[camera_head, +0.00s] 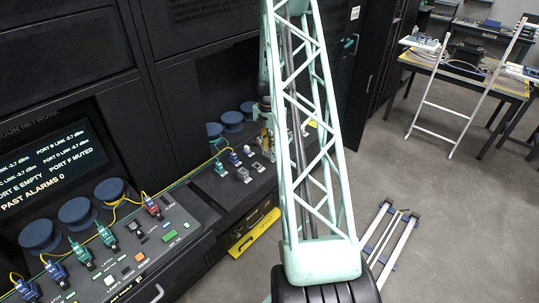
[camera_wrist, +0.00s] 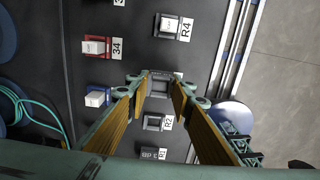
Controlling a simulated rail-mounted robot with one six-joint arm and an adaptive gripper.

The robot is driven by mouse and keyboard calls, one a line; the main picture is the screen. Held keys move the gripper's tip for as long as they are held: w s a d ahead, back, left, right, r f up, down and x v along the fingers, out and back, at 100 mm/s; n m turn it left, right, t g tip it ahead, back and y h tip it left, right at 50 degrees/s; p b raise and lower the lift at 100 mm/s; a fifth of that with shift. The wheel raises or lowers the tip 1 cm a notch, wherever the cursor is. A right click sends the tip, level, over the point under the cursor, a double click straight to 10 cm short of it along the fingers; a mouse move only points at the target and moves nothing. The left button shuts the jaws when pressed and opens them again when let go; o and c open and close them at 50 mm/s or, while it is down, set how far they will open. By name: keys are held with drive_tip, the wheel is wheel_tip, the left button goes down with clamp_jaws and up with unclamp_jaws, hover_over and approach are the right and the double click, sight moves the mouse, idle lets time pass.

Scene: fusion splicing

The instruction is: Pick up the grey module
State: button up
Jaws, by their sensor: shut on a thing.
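In the wrist view the fingertips of my gripper (camera_wrist: 160,88) are closed on both sides of a grey module (camera_wrist: 160,79), above the dark panel beside the label column. The fingers cover much of it, and I cannot tell whether it is seated or lifted. In the head view my green lattice arm hides most of the gripper and the module.
Nearby on the panel are a white module by label R4 (camera_wrist: 168,27), a red one by label 34 (camera_wrist: 97,46), a blue-white one (camera_wrist: 98,97) and a socket by R2 (camera_wrist: 153,123). A yellow cable (camera_head: 188,176) crosses the consoles, with blue spools (camera_head: 78,212) behind.

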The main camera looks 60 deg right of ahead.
sight(269, 153)
drive_tip(key=shift+r, duration=0.1)
drive_tip(key=shift+c, duration=0.2)
drive_tip(key=shift+r+b, duration=0.3)
drive_tip(key=shift+r, duration=1.25)
drive_tip(key=shift+s+a+r, duration=0.1)
drive_tip(key=shift+a, duration=0.1)
drive_tip(key=s+a, duration=0.2)
drive_tip(key=a, duration=0.2)
drive_tip(key=s+a+r+b, duration=0.1)
drive_tip(key=s+a, duration=0.1)
drive_tip(key=a, duration=0.3)
drive_tip(key=s+a+b, duration=0.1)
drive_tip(key=s+a, duration=0.1)
drive_tip(key=a, duration=0.3)
drive_tip(key=shift+a+r, duration=0.15)
drive_tip(key=shift+r, duration=0.1)
